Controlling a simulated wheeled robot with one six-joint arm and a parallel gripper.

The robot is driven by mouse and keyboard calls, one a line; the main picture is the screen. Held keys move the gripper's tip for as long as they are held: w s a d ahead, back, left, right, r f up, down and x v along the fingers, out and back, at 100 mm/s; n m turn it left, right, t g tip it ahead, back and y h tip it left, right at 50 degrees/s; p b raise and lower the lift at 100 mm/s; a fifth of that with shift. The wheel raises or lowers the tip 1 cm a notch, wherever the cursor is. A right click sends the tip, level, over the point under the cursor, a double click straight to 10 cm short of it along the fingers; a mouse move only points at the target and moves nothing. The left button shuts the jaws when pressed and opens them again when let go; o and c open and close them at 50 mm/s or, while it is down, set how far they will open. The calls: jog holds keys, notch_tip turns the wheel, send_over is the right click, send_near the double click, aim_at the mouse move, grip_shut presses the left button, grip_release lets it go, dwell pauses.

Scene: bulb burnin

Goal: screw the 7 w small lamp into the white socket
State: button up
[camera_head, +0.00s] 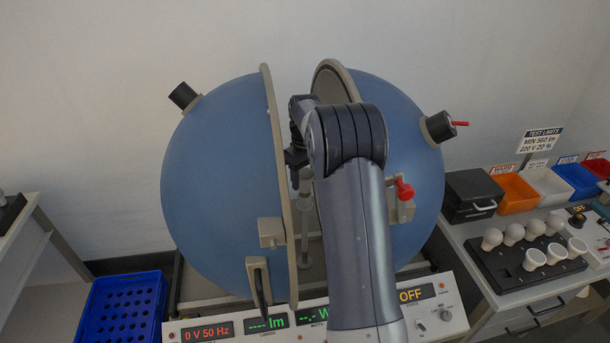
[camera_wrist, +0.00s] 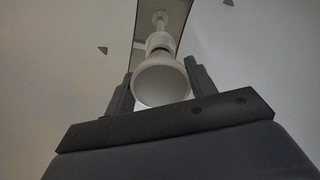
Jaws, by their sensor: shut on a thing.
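My gripper (camera_wrist: 160,88) is shut on a pale lamp, the small lamp (camera_wrist: 161,82), whose wide round face is toward the wrist camera between the two dark fingers. Beyond the lamp, in line with it, is a whitish socket (camera_wrist: 159,41) on a thin post. The lamp's base end is hidden, so I cannot tell whether it is in the socket or how deep. In the head view my gripper (camera_head: 294,158) reaches into the gap between the two halves of a blue sphere, above the post (camera_head: 304,215). The lamp is not clear there. No wattage mark is readable.
The open sphere halves (camera_head: 222,190) stand close on both sides of my arm. A meter panel (camera_head: 240,325) below reads 0 V 50 Hz and OFF. At right are a black rack (camera_head: 505,272) with several lamps and colored bins (camera_head: 515,193). A blue crate (camera_head: 122,308) is at lower left.

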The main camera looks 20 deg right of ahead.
jog(key=shift+f, duration=0.15)
jog(key=o, duration=1.1)
jog(key=shift+c, duration=0.2)
